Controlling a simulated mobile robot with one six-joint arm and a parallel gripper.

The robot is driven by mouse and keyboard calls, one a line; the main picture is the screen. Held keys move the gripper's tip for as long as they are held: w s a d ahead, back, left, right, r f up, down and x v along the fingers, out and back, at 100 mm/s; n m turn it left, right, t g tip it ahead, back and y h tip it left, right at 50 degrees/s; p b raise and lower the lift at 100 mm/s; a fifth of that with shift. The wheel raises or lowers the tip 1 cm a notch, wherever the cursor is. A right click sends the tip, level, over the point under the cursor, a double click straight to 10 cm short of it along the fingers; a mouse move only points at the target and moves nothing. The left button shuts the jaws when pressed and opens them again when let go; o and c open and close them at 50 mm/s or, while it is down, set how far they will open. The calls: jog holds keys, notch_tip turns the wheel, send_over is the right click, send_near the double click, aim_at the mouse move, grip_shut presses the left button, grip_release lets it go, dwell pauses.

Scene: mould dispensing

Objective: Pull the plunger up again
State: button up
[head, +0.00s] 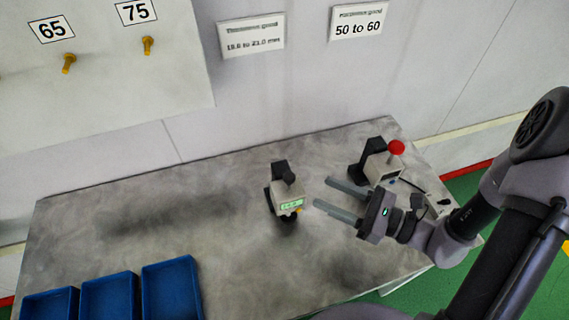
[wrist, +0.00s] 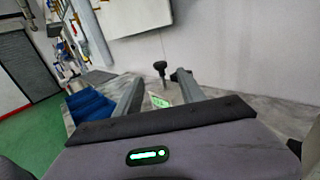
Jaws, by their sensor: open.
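A small gauge (head: 289,197) with a pale body and a lit green display stands near the middle of the grey table. Its plunger (head: 288,176) shows as a dark knob on top, and as a black knob on a stem in the wrist view (wrist: 159,67). My gripper (head: 323,192) is open and empty, to the right of the gauge with its fingers pointing at it. In the wrist view the plunger stands between my two fingers, beyond their tips. A gap shows between fingertips and gauge in the head view. The display digits are too small to read surely.
A second device (head: 382,168) with a red button stands behind my gripper at the right. Blue trays (head: 171,290) sit at the front left. The table's middle left is clear. Signs, one reading 50 to 60 (head: 358,24), hang on the wall.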

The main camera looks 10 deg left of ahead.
jog(key=b+x, duration=0.1)
jog(key=x, duration=1.2)
jog(key=shift+a, duration=0.25)
grip_shut()
dwell(0.6)
